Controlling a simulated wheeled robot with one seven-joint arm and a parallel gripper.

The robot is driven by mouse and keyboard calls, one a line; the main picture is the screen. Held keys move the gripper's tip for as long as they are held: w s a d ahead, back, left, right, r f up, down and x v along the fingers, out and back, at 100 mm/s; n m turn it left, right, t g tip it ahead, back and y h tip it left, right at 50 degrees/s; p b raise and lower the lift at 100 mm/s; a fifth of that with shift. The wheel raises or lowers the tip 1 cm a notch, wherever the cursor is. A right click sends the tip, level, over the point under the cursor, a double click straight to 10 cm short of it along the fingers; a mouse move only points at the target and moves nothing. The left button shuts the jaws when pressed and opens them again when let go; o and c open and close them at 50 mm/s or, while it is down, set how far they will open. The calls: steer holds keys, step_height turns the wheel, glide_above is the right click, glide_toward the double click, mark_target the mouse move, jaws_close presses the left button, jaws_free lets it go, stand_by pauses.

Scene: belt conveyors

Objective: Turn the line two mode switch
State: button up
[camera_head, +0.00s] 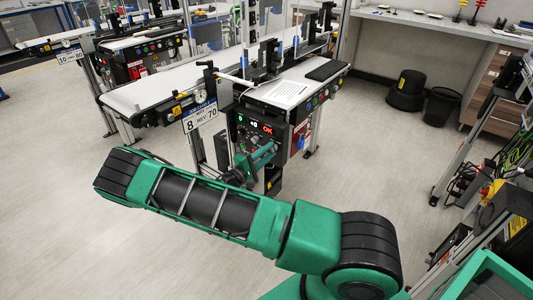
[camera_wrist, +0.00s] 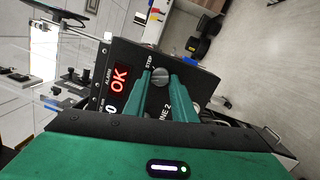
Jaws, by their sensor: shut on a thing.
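The line two control panel (camera_head: 243,130) is a black box with a red OK display on the front of the conveyor. In the wrist view the panel (camera_wrist: 123,57) looks rotated, with STEP and part of a LINE 2 label readable. A round grey switch knob (camera_wrist: 160,74) sits below the STEP label, between the green fingertips. My gripper (camera_wrist: 161,80) is shut on this knob. In the head view my gripper (camera_head: 264,154) reaches the panel front and hides the knob. The fingers cover part of the panel's lettering.
A white belt conveyor (camera_head: 155,88) runs behind the panel, with a number plate (camera_head: 199,117) on its side. Another conveyor (camera_head: 140,55) stands at the back left. Black bins (camera_head: 441,105) stand at the right rear. The floor left of my arm is clear.

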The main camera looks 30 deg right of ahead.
steer(key=shift+a+f+n, duration=0.1)
steer(key=shift+f+n, duration=0.2)
steer(key=shift+n, duration=0.4)
steer(key=o, duration=1)
steer(key=shift+r, duration=0.1)
steer(key=v, duration=1)
steer(key=shift+s+a, duration=0.1)
steer(key=shift+a, duration=0.25)
